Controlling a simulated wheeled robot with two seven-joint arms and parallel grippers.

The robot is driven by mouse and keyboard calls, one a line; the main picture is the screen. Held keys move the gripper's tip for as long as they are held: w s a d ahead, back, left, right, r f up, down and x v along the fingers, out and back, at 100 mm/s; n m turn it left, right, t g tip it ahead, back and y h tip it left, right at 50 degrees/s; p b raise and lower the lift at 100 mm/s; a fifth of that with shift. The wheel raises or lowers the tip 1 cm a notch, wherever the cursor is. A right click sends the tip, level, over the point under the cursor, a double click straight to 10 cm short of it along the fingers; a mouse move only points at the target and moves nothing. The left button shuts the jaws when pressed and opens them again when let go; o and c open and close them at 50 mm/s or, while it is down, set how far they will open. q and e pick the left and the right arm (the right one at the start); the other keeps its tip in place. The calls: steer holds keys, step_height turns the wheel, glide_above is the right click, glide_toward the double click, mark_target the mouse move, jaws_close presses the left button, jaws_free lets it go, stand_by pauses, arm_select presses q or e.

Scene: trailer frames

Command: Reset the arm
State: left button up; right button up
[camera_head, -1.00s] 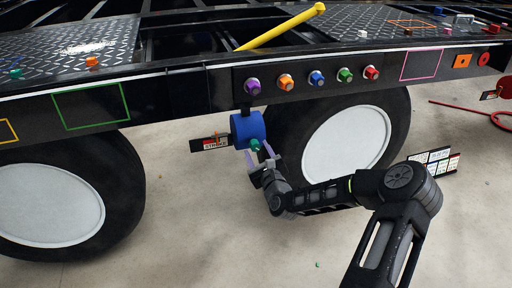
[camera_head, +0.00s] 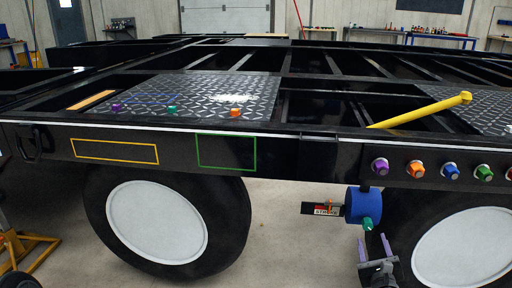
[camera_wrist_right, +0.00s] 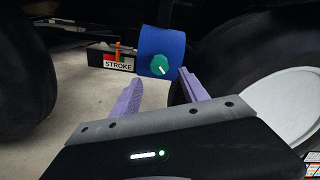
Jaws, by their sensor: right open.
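My right gripper (camera_head: 375,247) is open and empty, with two purple fingers, at the lower right of the head view. It also shows in the right wrist view (camera_wrist_right: 160,92). Just beyond its fingertips hangs a blue cylinder (camera_head: 356,206) under the trailer frame, with a green knob (camera_head: 368,224) on its near face. In the right wrist view the green knob (camera_wrist_right: 160,65) lies between and beyond the fingers, apart from them. A plate marked STROKE (camera_wrist_right: 112,62) with an orange pointer sits left of the blue cylinder (camera_wrist_right: 172,42). My left gripper is not in view.
The black trailer frame (camera_head: 290,150) crosses the view above the gripper. Wheels (camera_head: 157,222) stand on both sides. Coloured knobs (camera_head: 416,169) line the side rail, and a yellow bar (camera_head: 420,109) leans above. The floor (camera_head: 275,250) between the wheels is clear.

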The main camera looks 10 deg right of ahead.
steer(key=s+a+f+n+g+y, duration=0.3)
steer(key=s+a+f+n+g, duration=0.1)
steer(key=a+f+n, duration=0.6)
steer(key=s+a+f+n+g+y, duration=0.45)
steer(key=a+f+n, duration=0.25)
steer(key=f+n, duration=0.3)
steer(key=s+a+f+n+g+y, duration=0.1)
steer(key=s+a+f+n+g, duration=0.25)
steer(key=s+a+n, duration=0.4)
steer(key=s+a+f+n+g+y, duration=0.1)
steer(key=s+a+f+n+g, duration=0.3)
steer(key=s+a, duration=0.65)
arm_select(q)
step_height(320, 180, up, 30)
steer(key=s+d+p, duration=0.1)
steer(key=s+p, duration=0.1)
steer(key=p, duration=2.8)
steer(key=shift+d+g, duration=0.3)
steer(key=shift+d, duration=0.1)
arm_select(e)
steer(key=s+a+r+n, duration=0.1)
steer(key=a+r, duration=0.1)
steer(key=r, duration=1.2)
steer(key=s+a+r+n, duration=0.1)
steer(key=a+r, duration=0.1)
steer(key=r, duration=1.3)
steer(key=shift+s+a+r, duration=0.15)
steer(key=shift+s+a, duration=0.05)
steer(key=shift+s, duration=0.2)
